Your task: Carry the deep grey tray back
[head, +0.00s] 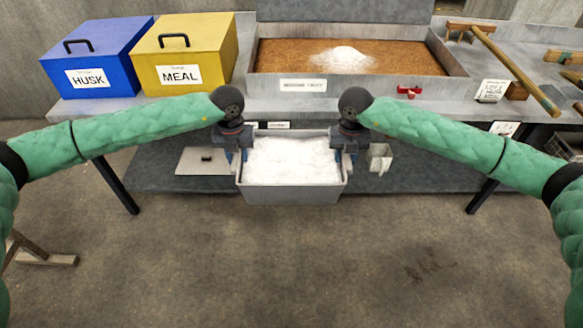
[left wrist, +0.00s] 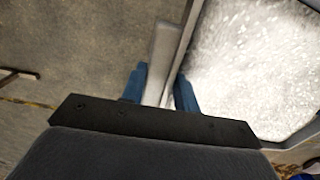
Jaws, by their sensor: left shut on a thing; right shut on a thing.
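The deep grey tray (head: 291,196) hangs level in front of the bench in the head view, filled with white grainy material (head: 292,160). My left gripper (head: 238,160) is shut on the tray's left side, and my right gripper (head: 347,160) is shut on its right side. In the left wrist view, the blue fingers of my left gripper (left wrist: 160,88) stand on either side of the tray's wall (left wrist: 184,48). The white material fills the tray to the right of that wall.
Behind stands a grey bench with a blue HUSK box (head: 98,58), a yellow MEAL box (head: 190,55) and a shallow trough (head: 455,80) of brown material with a white heap. A flat grey lid (head: 203,161) and a small container (head: 380,158) flank the tray. The front floor (head: 300,270) is clear.

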